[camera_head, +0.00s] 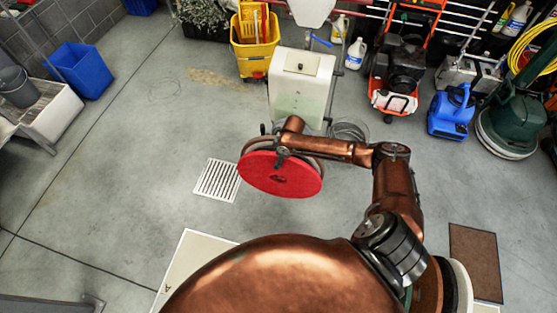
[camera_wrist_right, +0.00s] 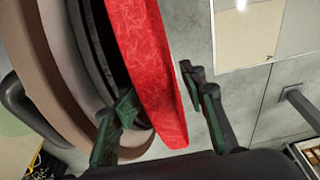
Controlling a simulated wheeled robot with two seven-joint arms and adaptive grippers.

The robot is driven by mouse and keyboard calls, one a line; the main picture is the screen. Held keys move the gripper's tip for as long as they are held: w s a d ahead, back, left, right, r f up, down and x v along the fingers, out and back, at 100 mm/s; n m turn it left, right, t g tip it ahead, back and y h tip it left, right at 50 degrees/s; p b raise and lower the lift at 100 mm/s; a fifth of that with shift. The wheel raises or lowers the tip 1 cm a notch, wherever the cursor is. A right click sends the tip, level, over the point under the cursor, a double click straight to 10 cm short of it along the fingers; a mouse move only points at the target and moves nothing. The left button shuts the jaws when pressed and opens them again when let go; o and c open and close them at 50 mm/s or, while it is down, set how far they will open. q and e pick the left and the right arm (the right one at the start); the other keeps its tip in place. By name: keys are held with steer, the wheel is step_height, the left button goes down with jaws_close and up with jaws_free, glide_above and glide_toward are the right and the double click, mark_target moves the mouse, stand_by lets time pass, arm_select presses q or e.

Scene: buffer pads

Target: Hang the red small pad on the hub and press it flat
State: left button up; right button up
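The red pad (camera_head: 268,183) is a round disc with a small dark mark near its middle. It stands tilted against the front of a round brown-grey disc head (camera_head: 318,160) of the machine. The hub is hidden behind the pad, so I cannot tell whether the pad sits flat. My right gripper (camera_head: 283,156) is at the pad's top edge. In the right wrist view, the open fingers of my right gripper (camera_wrist_right: 160,92) straddle the rim of the red pad (camera_wrist_right: 150,60). One finger is on the machine side; the other is slightly apart from the red face. My left gripper is not in view.
The white machine body (camera_head: 300,85) stands behind the disc head. A floor grate (camera_head: 217,181) lies to its left. A yellow mop bucket (camera_head: 256,45), red machine (camera_head: 400,70) and blue blower (camera_head: 452,110) stand farther back. The left floor is mostly clear.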

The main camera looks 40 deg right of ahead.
steer(key=shift+s+d, duration=0.1)
